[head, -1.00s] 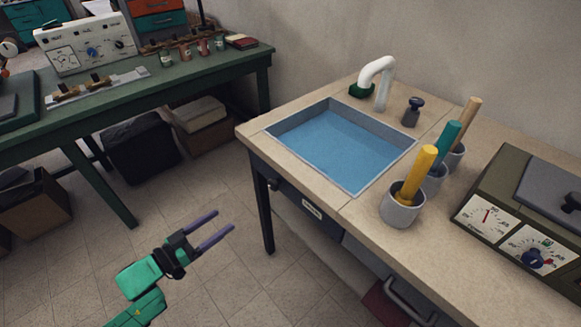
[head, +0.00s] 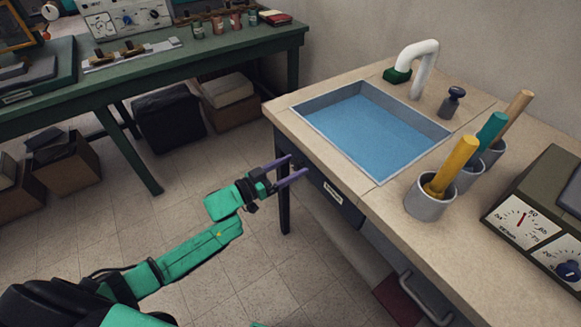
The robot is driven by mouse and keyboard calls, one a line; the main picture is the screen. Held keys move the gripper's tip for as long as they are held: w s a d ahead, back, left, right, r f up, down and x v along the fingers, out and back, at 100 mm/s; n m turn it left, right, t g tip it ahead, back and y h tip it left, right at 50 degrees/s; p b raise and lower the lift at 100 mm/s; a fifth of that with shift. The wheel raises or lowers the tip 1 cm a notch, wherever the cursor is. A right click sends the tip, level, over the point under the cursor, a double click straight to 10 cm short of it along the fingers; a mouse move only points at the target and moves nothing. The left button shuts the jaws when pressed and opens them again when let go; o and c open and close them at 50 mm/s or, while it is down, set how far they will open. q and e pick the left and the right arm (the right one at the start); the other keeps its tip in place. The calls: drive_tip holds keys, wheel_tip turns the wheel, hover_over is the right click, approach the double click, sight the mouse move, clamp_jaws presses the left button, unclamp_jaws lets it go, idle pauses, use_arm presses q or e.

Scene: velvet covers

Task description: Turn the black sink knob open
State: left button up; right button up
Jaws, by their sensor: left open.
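The sink (head: 372,131) holds blue water. A white curved faucet (head: 419,66) with a green base stands behind it. A dark grey handle on a post (head: 452,101) stands to the faucet's right. My right gripper is not in view.
Three cups with yellow, teal and tan rods (head: 430,203) stand right of the sink. An olive meter box (head: 540,215) is at the far right. A green workbench (head: 220,50) stands at the back left. The floor left of the counter is clear.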

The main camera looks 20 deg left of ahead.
use_arm(q)
clamp_jaws()
drive_tip(key=shift+m, duration=0.4)
drive_tip(key=m, duration=0.3)
drive_tip(key=shift+m, duration=0.3)
drive_tip(key=m+b, duration=0.1)
drive_tip(key=m, duration=0.3)
drive_tip(key=shift+f, duration=0.1)
drive_tip(key=m+b, duration=0.2)
drive_tip(key=m, duration=0.3)
drive_tip(key=shift+m+b, duration=0.95)
drive_tip(key=shift+m, duration=1.15)
